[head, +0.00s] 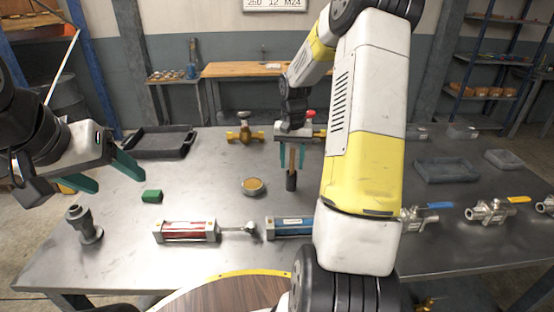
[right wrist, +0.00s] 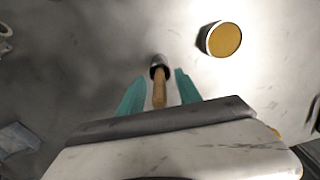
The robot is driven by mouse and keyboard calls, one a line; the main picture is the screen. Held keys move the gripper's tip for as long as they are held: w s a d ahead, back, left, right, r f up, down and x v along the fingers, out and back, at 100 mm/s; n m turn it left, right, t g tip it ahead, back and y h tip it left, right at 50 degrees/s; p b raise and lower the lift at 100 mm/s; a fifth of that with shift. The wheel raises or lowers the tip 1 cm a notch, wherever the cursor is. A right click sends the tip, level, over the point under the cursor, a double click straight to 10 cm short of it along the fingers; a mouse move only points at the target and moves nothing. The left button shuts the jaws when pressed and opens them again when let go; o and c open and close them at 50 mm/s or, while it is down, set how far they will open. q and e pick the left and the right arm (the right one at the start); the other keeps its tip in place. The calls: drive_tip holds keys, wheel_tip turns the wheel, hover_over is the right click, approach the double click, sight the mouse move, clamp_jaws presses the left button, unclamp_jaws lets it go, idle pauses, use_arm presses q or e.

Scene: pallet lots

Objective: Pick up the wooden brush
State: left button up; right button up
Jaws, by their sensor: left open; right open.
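The wooden brush (head: 291,181) has a light wooden handle and a dark lower end, and appears to stand upright on the metal table. In the right wrist view the brush (right wrist: 159,88) points away between the teal fingers. My right gripper (head: 292,160) is open, with one finger on each side of the handle; gaps show on both sides in the wrist view. The top of the handle is hidden by the gripper body. My left gripper (head: 103,174) is open and empty over the left part of the table, far from the brush.
A round tin (head: 253,187) with yellow-brown content stands left of the brush. A red cylinder (head: 186,231) and a blue cylinder (head: 290,226) lie in front. Metal valves (head: 488,211) lie right.

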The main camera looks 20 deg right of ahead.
clamp_jaws()
